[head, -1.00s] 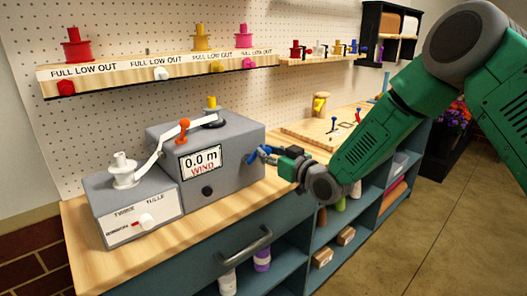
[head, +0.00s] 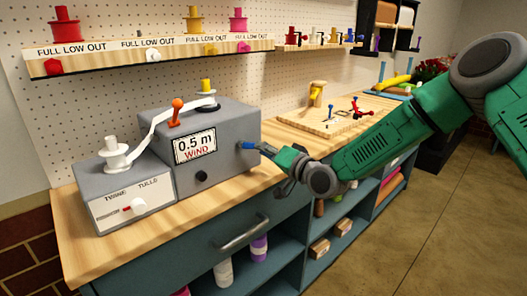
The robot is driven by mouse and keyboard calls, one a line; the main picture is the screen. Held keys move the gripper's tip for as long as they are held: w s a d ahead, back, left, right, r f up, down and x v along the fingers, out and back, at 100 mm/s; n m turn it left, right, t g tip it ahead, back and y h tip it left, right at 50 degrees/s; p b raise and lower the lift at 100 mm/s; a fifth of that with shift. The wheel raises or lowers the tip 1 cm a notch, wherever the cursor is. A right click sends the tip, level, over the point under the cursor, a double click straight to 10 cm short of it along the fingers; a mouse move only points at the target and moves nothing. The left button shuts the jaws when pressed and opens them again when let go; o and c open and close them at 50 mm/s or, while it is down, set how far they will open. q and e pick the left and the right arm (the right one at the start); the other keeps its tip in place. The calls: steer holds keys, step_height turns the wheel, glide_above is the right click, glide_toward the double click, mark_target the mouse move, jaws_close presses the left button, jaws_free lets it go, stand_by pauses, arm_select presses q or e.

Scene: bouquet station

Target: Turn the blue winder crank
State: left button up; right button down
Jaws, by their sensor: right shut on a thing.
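The grey winder (head: 215,150) stands on the wooden bench, its display (head: 195,146) reading 0.5 m and WIND. The blue crank (head: 247,145) sticks out at the winder's right side. My right gripper (head: 262,150) comes in from the right and is shut on the crank's blue handle; its fingers hide part of the crank. A white ribbon (head: 157,128) runs from the white spool (head: 116,153) on the lower grey box up past an orange knob (head: 177,106) to the winder's top. My left gripper is not in view.
A lower box (head: 125,190) with a red-and-white switch adjoins the winder on the left. A shelf of spools (head: 150,58) hangs above. A wooden board (head: 325,120) with small blue and red items lies behind my right arm. The bench front (head: 120,245) is clear.

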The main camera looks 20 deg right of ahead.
steer(key=shift+a+f+m+b, duration=0.1)
steer(key=shift+f+m+b, duration=0.35)
steer(key=shift+m, duration=0.55)
steer(key=shift+r, duration=0.1)
steer(key=c, duration=1.4)
jaws_free()
steer(key=shift+s+r, duration=0.1)
steer(key=v, duration=1.2)
